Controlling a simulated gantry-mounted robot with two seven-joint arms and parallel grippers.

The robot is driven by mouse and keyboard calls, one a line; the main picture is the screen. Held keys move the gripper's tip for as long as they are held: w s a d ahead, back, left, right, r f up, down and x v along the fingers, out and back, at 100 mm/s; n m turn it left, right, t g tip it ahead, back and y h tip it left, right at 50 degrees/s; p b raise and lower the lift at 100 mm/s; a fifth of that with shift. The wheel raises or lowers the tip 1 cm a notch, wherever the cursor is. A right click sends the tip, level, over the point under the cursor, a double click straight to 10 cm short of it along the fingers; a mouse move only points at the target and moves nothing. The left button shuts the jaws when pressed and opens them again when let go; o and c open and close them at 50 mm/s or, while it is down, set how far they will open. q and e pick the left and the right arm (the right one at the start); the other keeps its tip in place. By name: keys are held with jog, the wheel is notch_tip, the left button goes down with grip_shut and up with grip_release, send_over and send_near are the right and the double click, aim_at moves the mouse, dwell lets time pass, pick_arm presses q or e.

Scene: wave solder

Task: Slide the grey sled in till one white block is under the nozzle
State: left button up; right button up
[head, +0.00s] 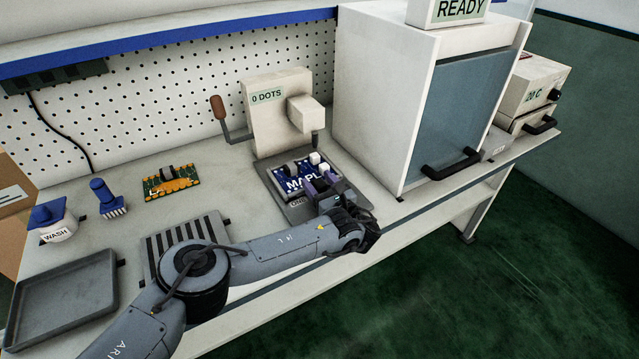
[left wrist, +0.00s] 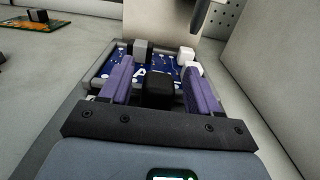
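The grey sled (head: 281,189) sits on the bench under the dispenser and carries a blue board (head: 290,178) marked "MAPL". Two white blocks (head: 315,158) (head: 323,168) stand on the board's right side, with dark blocks also on it. The nozzle (head: 315,136) hangs from the dispenser head behind the blocks; no white block appears directly under it. My left gripper (head: 319,185) is at the sled's front. In the left wrist view its purple fingers (left wrist: 158,82) stand apart, either side of a black block (left wrist: 159,93), with visible gaps. My right gripper is out of view.
The dispenser (head: 272,115) reads "0 DOTS" and has a lever (head: 218,108) on its left. A large white cabinet (head: 385,90) stands close on the right. A slotted grey plate (head: 187,238), a tray (head: 65,300) and another board (head: 171,184) lie left.

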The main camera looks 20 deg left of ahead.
pick_arm(q)
jog(key=shift+r, duration=0.1)
jog(key=shift+s+d, duration=0.25)
jog(key=shift+d, duration=0.05)
jog(key=p+v, duration=0.3)
jog(key=v, duration=0.5)
jog(key=shift+s+d, duration=0.25)
jog(key=shift+s, duration=0.05)
jog(key=shift+s+d, duration=0.45)
